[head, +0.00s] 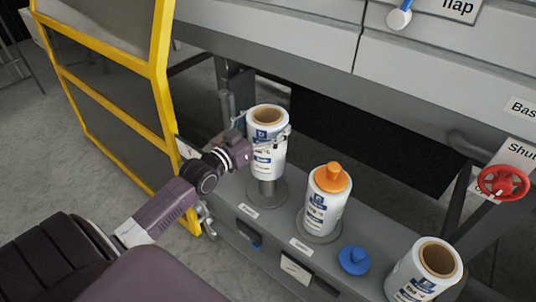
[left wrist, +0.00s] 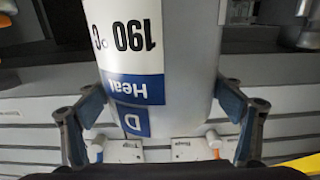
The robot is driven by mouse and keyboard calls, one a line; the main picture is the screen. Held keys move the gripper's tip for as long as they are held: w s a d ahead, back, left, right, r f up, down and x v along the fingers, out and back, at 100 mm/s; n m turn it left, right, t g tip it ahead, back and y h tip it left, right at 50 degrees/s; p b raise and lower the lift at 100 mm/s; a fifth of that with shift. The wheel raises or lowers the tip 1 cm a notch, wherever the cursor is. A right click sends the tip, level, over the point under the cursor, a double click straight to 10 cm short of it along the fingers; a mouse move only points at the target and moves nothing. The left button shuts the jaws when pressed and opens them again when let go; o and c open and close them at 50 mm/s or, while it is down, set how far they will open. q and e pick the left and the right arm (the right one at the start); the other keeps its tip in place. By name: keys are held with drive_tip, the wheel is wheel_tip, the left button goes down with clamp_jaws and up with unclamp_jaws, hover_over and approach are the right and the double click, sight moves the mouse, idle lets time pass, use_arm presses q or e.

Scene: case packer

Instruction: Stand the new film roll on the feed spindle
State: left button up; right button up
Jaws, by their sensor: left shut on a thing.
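My left gripper (head: 264,141) is shut around the side of a white film roll (head: 270,168) with blue print and an open brown core on top. The roll is upright over a grey spindle post (head: 267,187) with a round base flange. A short length of post shows between roll and flange; I cannot tell whether its tip is inside the core. In the left wrist view the fingers (left wrist: 160,108) grip both sides of the roll (left wrist: 185,60). My right gripper is not in view.
A second roll with an orange cap (head: 331,178) stands on the neighbouring flange. A blue knobbed cap (head: 354,260) lies in front of it. Another open roll (head: 425,270) stands at the right. A yellow-framed guard door (head: 160,60) is left; a red handwheel (head: 503,183) is right.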

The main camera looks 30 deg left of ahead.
use_arm(q)
wheel_tip(320, 180, down, 11)
drive_tip(key=b, duration=0.1)
drive_tip(key=shift+w, duration=0.15)
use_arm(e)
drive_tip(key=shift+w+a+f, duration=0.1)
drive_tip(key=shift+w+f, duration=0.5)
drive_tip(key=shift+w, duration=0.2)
use_arm(q)
drive_tip(key=shift+f, duration=0.15)
drive_tip(key=o, duration=1.9)
drive_tip(key=shift+f, duration=0.25)
drive_tip(key=shift+o, duration=0.4)
drive_tip(key=s, duration=1.2)
drive_tip(key=shift+s+a, duration=0.15)
drive_tip(key=shift+a, duration=0.3)
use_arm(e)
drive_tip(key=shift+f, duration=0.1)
